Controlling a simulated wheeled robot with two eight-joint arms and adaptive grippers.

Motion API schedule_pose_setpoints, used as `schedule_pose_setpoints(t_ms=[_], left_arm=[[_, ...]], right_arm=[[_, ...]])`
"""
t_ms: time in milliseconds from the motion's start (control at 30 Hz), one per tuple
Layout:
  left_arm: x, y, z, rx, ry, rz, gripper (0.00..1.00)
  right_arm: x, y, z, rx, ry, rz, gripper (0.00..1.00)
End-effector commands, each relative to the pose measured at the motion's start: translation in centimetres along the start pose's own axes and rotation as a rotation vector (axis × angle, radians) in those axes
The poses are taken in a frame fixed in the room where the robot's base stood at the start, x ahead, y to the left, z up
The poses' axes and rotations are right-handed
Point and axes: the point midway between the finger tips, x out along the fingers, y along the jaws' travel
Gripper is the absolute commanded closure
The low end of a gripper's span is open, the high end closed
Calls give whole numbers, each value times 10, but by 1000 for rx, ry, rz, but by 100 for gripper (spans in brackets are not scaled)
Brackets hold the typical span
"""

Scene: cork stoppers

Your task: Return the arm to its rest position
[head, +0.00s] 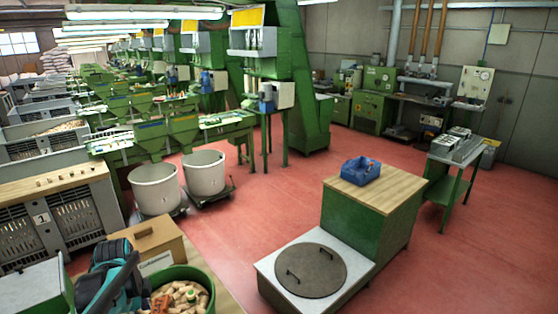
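A green round tub (207,284) full of cork stoppers (183,294) stands at the bottom left, cut off by the picture's lower edge.
A wooden box (157,257) stands behind the tub. A white-topped platform with a round dark lid (310,270) stands in the lower middle, beside a green cabinet carrying a blue crate (360,171). Two pale bins (155,188) stand at left. Red floor (270,200) lies clear between.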

Motion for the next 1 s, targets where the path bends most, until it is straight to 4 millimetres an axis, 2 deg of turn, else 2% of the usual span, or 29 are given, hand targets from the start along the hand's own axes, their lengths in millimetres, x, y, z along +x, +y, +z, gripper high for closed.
schedule_pose_setpoints(t_ms=[267, 433, 600, 800, 1000], left_arm=[[10, 27, -31, -201, 11, -91, 25], [24, 55, -58, -396, 52, -176, 25], [55, 102, -92, -695, 165, -281, 25], [98, 150, -120, -1029, 358, -345, 25], [119, 171, -133, -1207, 483, -345, 25]], right_arm=[[26, 0, 19, 0, 0, 0, 100], [50, 0, 36, 0, 0, 0, 100], [86, 0, 62, 0, 0, 0, 100], [119, 0, 86, 0, 0, 0, 100], [133, 0, 95, 0, 0, 0, 100]])
